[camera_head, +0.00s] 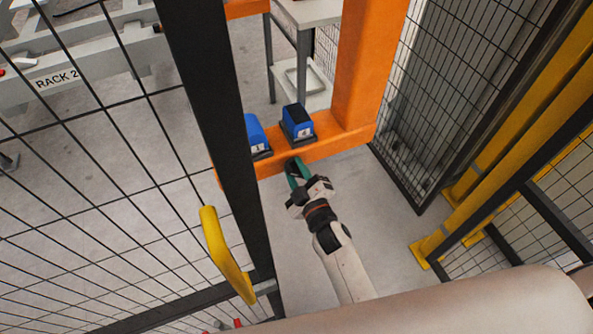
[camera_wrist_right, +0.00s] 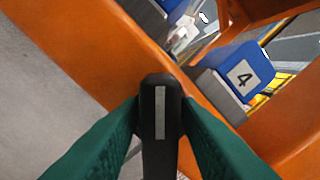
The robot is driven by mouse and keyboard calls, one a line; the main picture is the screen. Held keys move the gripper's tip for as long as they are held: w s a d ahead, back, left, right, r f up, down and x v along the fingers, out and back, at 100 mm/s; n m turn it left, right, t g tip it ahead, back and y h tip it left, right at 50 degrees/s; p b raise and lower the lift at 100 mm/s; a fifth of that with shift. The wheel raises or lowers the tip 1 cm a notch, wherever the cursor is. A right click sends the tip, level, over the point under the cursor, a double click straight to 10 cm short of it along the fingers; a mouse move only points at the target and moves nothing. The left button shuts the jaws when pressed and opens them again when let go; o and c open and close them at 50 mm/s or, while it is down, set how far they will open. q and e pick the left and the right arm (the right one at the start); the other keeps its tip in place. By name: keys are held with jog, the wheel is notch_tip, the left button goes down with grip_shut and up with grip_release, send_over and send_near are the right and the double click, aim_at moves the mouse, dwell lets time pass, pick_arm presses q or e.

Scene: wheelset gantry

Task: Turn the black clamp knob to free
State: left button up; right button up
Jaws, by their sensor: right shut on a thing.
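The black clamp knob (camera_wrist_right: 147,110) stands in the middle of the right wrist view, with a pale stripe running upright along its face. It is in front of the orange beam (camera_wrist_right: 75,50). My right gripper (camera_wrist_right: 160,132) has its green fingers on both sides of the knob, shut on it. In the head view my right gripper (camera_head: 296,173) reaches the near face of the orange beam (camera_head: 330,143), below the blue units. There the knob is mostly hidden by the fingers. My left gripper is not in view.
A blue unit marked 4 (camera_head: 297,122) and another blue unit (camera_head: 256,135) sit on the beam. A dark post (camera_head: 215,110) and mesh fence with a yellow handle (camera_head: 225,255) stand left of my right arm. Yellow posts (camera_head: 500,150) and more mesh (camera_head: 440,90) stand right.

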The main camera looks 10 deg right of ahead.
jog(key=o, duration=0.7)
jog(key=shift+s, duration=0.1)
jog(key=s+d+b, duration=0.1)
jog(key=s+d, duration=0.1)
jog(key=s, duration=0.9)
jog(key=shift+s+d+b, duration=0.15)
jog(key=shift+s+b, duration=0.15)
jog(key=shift+b, duration=0.1)
